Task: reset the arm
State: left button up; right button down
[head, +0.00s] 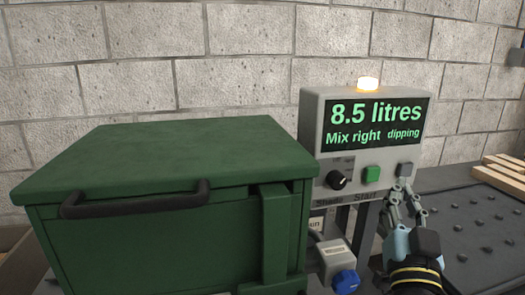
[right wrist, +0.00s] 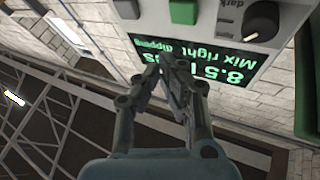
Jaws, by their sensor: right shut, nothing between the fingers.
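My right gripper (head: 403,188) is shut and empty. In the head view its fingertips are just below the grey button (head: 404,169) on the control box (head: 312,125). I cannot tell whether they touch it. In the right wrist view the closed fingers (right wrist: 172,62) overlap the lit display, and the grey button (right wrist: 127,8) shows clear of them at the top. The display (head: 375,122) reads "8.5 litres" and "Mix right dipping". A green button (head: 371,174) and a black knob (head: 336,180) sit left of the grey button. My left gripper is not in view.
A green lidded bin (head: 180,155) with a black handle fills the left. A small box with a blue knob (head: 345,281) stands below the control box. An orange lamp (head: 367,83) glows on top. At right is a dark studded surface (head: 475,215) with wooden slats (head: 500,178).

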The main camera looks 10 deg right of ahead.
jog(key=s+a+f+n+g+y, duration=0.5)
jog(key=a+f+n+g+y, duration=0.25)
jog(key=y, duration=0.35)
jog(key=s+d+f+g+h, duration=0.25)
jog(key=s+g, duration=0.25)
jog(key=s, duration=0.5)
jog(key=s+d+f+g+h, duration=0.1)
jog(key=s+d+f+g, duration=0.3)
jog(key=s, duration=0.6)
notch_tip(320, 180, down, 28)
jog(key=s+g+b, duration=0.2)
jog(key=b, duration=0.1)
jog(key=s+d+f+g+b, duration=0.1)
jog(key=s+d+f+b, duration=0.1)
jog(key=s+f, duration=1.6)
jog(key=shift+f+b, duration=0.15)
jog(key=shift+b, duration=0.15)
